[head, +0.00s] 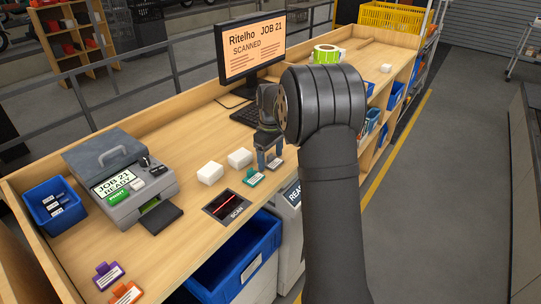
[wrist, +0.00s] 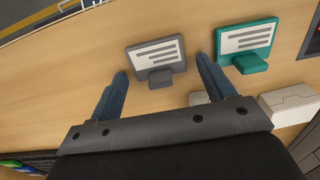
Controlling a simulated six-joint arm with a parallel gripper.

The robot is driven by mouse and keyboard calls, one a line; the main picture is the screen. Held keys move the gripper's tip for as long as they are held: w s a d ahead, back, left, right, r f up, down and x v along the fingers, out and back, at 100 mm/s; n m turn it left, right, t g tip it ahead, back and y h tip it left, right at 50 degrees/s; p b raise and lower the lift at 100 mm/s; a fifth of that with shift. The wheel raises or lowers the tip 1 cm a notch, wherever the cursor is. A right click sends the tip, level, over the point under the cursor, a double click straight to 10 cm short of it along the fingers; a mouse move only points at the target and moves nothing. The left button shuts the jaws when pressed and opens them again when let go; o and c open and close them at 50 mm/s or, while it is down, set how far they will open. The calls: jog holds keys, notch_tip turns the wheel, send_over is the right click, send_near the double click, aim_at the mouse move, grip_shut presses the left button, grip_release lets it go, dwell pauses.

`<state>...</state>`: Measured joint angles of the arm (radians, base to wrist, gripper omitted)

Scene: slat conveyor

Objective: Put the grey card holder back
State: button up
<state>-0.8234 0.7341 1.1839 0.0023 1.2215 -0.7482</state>
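The grey card holder (wrist: 155,58), with a white printed card, lies on the wooden counter in the wrist view. In the head view it shows partly (head: 276,164) beside my gripper's fingers. My gripper (wrist: 162,66) is open and empty, its blue fingertips pointing down on either side of the holder's near part. I cannot tell whether either fingertip touches it. A teal card holder (wrist: 246,42) lies just right of it in the wrist view, and left of my gripper (head: 268,159) in the head view (head: 252,179).
Purple (head: 108,275) and orange (head: 127,293) card holders lie at the counter's near left. White boxes (head: 239,158) stand near the scan plate (head: 228,205). A printer (head: 125,180) reads "JOB 21 READY"; the monitor (head: 252,50) reads "Ritelho JOB 21 SCANNED". A blue bin (head: 238,262) is below the edge.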

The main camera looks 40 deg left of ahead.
aim_at(271, 155)
notch_tip(271, 155, up, 12)
jog(key=shift+r, duration=0.2)
dwell(0.4)
notch_tip(271, 155, down, 12)
jog(key=shift+r, duration=1.9)
jog(key=shift+f, duration=0.15)
